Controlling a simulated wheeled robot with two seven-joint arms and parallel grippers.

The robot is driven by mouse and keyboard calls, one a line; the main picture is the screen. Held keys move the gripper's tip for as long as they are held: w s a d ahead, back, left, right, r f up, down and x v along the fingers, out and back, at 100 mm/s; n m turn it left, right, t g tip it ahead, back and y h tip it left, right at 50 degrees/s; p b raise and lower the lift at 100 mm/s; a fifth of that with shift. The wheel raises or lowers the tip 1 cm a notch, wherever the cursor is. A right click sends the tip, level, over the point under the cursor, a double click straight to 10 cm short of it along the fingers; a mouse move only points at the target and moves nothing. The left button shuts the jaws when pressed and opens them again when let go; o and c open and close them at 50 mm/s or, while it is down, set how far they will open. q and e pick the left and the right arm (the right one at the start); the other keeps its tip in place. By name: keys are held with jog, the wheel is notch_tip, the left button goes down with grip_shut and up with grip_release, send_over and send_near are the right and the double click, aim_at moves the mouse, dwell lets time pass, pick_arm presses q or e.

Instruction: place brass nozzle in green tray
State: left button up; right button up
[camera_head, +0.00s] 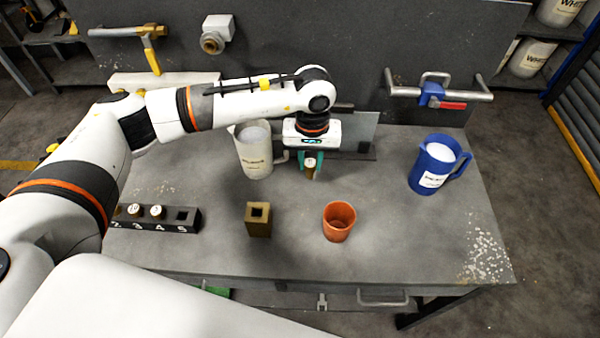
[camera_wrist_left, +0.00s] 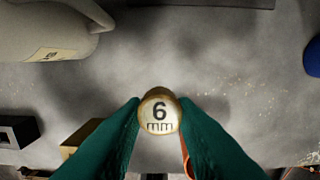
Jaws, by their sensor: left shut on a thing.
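The brass nozzle (camera_head: 310,171) is held upright between the teal fingers of my left gripper (camera_head: 310,160), over the middle of the workbench. In the left wrist view the nozzle (camera_wrist_left: 160,112) shows its pale round top marked "6 mm", with a finger on each side. Whether its lower end touches the bench is hard to tell. A small piece of green (camera_head: 217,291) shows below the front edge of the bench at lower left; it may be the green tray, mostly hidden by the bench and my arm. My right gripper is not in view.
A white pitcher (camera_head: 254,158) stands just left of the gripper, a blue pitcher (camera_head: 427,172) at right. An orange cup (camera_head: 338,228) and a brass square-holed block (camera_head: 258,226) stand in front. A black numbered rack (camera_head: 182,226) with nozzles is at left.

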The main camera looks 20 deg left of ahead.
aim_at(309, 167)
pick_arm(q)
jog(key=f, duration=0.1)
jog(key=s+f+p, duration=0.1)
jog(key=f, duration=0.1)
jog(key=shift+s+f, duration=0.15)
jog(key=shift+f, duration=0.4)
jog(key=f, duration=0.1)
jog(key=f+p, duration=0.1)
jog(key=f, duration=0.1)
jog(key=shift+w+f, duration=0.2)
jog(key=shift+w, duration=0.05)
jog(key=shift+f, duration=0.25)
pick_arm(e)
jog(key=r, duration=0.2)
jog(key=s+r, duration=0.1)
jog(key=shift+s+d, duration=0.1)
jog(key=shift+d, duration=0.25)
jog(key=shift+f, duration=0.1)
pick_arm(q)
jog(key=shift+f, duration=0.2)
jog(key=o, duration=0.9)
jog(key=shift+r, duration=0.1)
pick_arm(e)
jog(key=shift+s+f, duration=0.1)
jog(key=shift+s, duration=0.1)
